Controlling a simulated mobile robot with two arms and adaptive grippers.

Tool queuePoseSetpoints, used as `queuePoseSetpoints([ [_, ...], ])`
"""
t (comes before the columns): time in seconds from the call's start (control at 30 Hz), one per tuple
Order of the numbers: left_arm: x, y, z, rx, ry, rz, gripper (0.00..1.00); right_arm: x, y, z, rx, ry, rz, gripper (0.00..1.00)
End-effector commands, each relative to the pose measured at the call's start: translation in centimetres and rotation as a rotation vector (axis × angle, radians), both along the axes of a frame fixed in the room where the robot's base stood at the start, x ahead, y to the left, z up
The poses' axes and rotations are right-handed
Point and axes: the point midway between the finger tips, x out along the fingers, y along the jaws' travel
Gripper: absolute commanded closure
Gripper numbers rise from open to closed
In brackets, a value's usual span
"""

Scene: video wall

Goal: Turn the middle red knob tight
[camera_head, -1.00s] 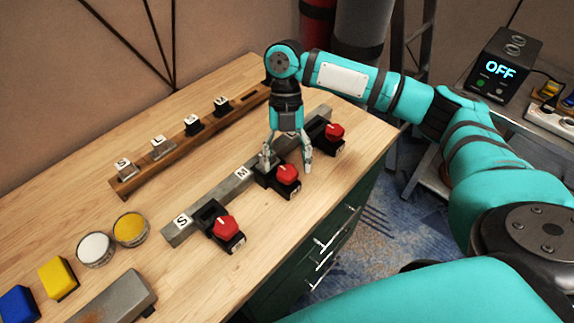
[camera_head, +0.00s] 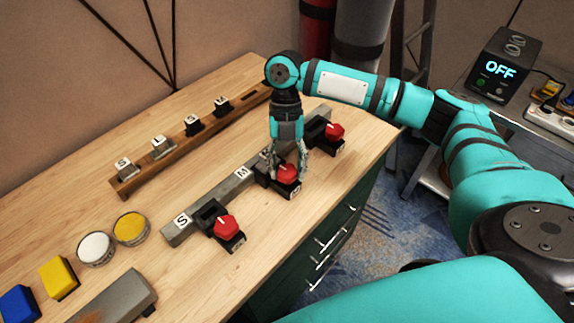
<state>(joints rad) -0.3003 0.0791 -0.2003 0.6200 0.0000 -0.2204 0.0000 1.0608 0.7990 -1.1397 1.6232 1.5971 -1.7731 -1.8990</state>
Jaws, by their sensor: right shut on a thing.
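Three red knobs on black blocks sit along a grey metal bar (camera_head: 205,207) on the wooden bench. The middle red knob (camera_head: 287,174) is beside the label M. My right gripper (camera_head: 288,176) comes down from above and is shut on the middle red knob, with a finger on either side of it. The fingers partly hide the knob and its block. The near red knob (camera_head: 226,226) is by the label S. The far red knob (camera_head: 334,131) is behind and to the right of my gripper. My left gripper is not in view.
A wooden rack (camera_head: 180,146) with several labelled blocks stands behind the bar. White (camera_head: 96,248) and yellow (camera_head: 130,229) round pots, a yellow block (camera_head: 58,278) and a blue block (camera_head: 19,304) lie at the left. A black device (camera_head: 502,68) reads OFF on the right-hand table.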

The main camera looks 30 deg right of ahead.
Motion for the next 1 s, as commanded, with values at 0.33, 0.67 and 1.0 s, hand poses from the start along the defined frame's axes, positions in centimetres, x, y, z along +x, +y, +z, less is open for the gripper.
queuePoseSetpoints([
  [0.33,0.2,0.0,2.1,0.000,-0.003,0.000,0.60,-0.1,-0.1,0.5,0.000,0.002,-0.097,0.87],
  [0.67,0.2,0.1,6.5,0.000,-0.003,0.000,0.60,-0.2,-0.2,0.7,-0.001,0.003,-0.368,0.87],
  [1.0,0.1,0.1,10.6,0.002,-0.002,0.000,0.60,-0.3,-0.3,0.6,-0.001,0.002,-0.691,0.87],
])
